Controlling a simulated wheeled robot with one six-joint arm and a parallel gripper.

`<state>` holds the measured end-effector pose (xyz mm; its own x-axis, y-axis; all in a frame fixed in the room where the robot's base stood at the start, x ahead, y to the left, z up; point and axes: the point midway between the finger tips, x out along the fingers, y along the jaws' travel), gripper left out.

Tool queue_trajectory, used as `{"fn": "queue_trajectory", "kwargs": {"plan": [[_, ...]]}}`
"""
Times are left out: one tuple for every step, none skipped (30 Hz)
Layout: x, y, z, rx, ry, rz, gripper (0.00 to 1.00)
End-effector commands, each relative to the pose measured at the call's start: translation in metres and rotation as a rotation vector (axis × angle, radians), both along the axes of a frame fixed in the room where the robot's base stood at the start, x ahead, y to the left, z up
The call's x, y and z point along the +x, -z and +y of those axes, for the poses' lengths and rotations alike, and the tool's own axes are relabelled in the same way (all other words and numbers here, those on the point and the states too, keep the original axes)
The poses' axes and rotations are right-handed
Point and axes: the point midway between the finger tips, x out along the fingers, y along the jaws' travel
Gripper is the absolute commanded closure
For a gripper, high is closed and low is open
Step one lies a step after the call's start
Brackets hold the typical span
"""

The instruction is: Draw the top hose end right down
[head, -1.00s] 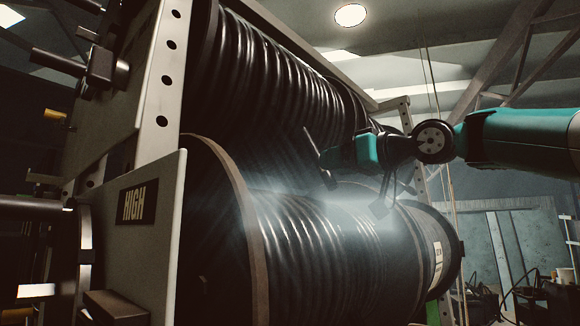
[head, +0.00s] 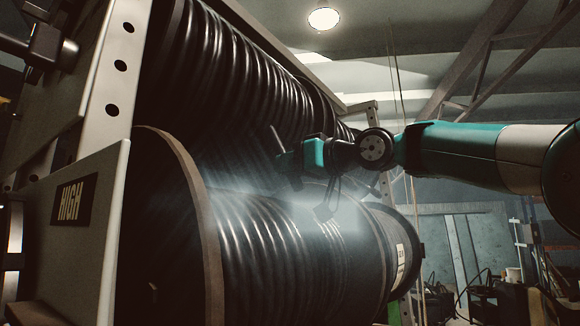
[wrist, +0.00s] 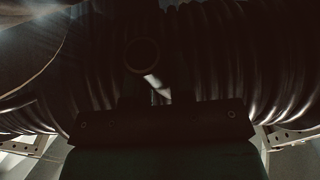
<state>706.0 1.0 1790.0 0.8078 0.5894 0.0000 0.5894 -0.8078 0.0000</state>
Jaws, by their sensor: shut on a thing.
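The top reel (head: 225,75) is wound with black hose and fills the upper middle of the head view. My gripper (head: 284,158) is in front of its lower right part. In the wrist view my gripper (wrist: 150,92) is shut on a dark round-ended piece, apparently the hose end (wrist: 142,54), with a pale strip below its ring. Dark hose coils lie behind it. In the head view the held piece is a dark slanted shape, hard to separate from the fingers. Where the hose leaves the reel is not clear.
A lower reel (head: 270,240) of black hose with a wooden flange stands below, close under my gripper. A rack post (head: 115,75) and a plate marked HIGH (head: 73,200) are at left. Open room lies to the right, before grey doors (head: 460,245).

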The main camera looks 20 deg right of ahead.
Motion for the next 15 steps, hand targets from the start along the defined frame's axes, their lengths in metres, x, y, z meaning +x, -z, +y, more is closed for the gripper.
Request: {"fn": "queue_trajectory", "kwargs": {"plan": [[-0.001,0.004,-0.001,0.000,0.000,0.000,1.00],[-0.001,0.006,-0.002,0.000,0.000,0.000,1.00],[-0.002,0.010,-0.003,0.000,0.001,0.000,1.00],[-0.004,0.014,-0.004,0.000,0.002,0.000,1.00],[-0.005,0.018,-0.005,-0.001,0.002,0.001,1.00],[-0.007,0.023,-0.007,-0.001,0.002,0.001,1.00],[-0.008,0.027,-0.008,-0.001,0.001,0.001,1.00],[-0.010,0.030,-0.009,-0.001,0.002,0.002,1.00],[-0.011,0.034,-0.010,-0.001,0.003,0.002,1.00],[-0.012,0.035,-0.011,0.000,0.003,0.002,1.00],[-0.013,0.036,-0.012,-0.001,0.003,0.003,1.00],[-0.014,0.036,-0.012,-0.001,0.002,0.003,1.00],[-0.014,0.035,-0.012,-0.001,0.002,0.003,1.00],[-0.014,0.034,-0.012,-0.001,0.002,0.003,1.00],[-0.014,0.033,-0.012,0.000,0.002,0.002,1.00]]}}
